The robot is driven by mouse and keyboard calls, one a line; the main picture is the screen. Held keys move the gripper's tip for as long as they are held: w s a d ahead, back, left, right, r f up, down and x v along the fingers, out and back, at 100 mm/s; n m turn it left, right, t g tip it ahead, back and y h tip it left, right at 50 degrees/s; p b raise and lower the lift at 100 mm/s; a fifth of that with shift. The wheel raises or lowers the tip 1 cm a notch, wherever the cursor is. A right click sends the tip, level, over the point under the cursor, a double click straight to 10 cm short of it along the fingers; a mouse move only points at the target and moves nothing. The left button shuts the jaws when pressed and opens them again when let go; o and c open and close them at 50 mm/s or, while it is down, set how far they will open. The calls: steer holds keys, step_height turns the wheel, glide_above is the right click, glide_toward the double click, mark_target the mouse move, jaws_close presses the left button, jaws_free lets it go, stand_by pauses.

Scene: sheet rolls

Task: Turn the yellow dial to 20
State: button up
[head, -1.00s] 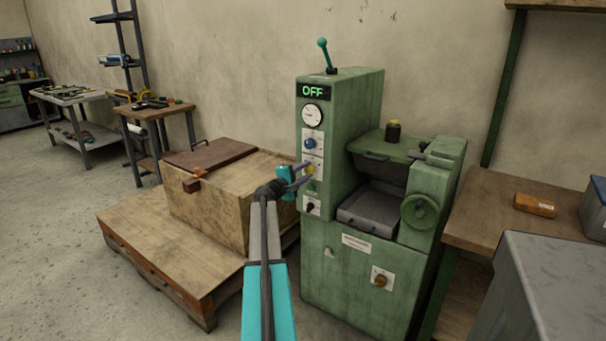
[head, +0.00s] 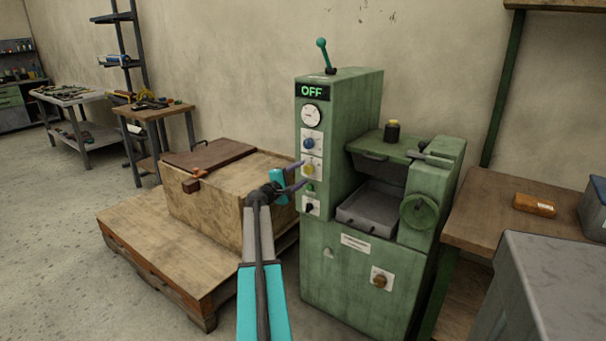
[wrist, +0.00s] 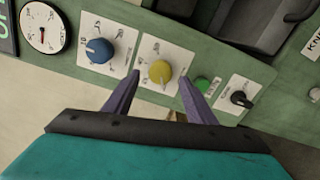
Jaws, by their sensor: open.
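The yellow dial (head: 308,170) sits on a white scale plate on the front of the green machine (head: 340,160), below a blue dial (head: 310,144). In the wrist view the yellow dial (wrist: 160,72) shows between and just beyond my fingertips, with numbers around it too small to read surely. My gripper (head: 298,175) is open, its two purple fingers pointing at the panel. In the wrist view my gripper (wrist: 155,85) has one finger on each side of the dial's lower part; it does not look closed on it. I cannot tell whether a finger touches the plate.
A green button (wrist: 205,85) and a black knob (wrist: 240,99) are close to the right finger in the wrist view. The machine's display (head: 312,92) reads OFF. A wooden crate (head: 215,215) on a pallet stands left of the machine, and a workbench (head: 500,215) stands right.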

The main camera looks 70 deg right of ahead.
steer(key=v, duration=1)
steer(key=shift+w+a, duration=0.15)
stand_by(0.4)
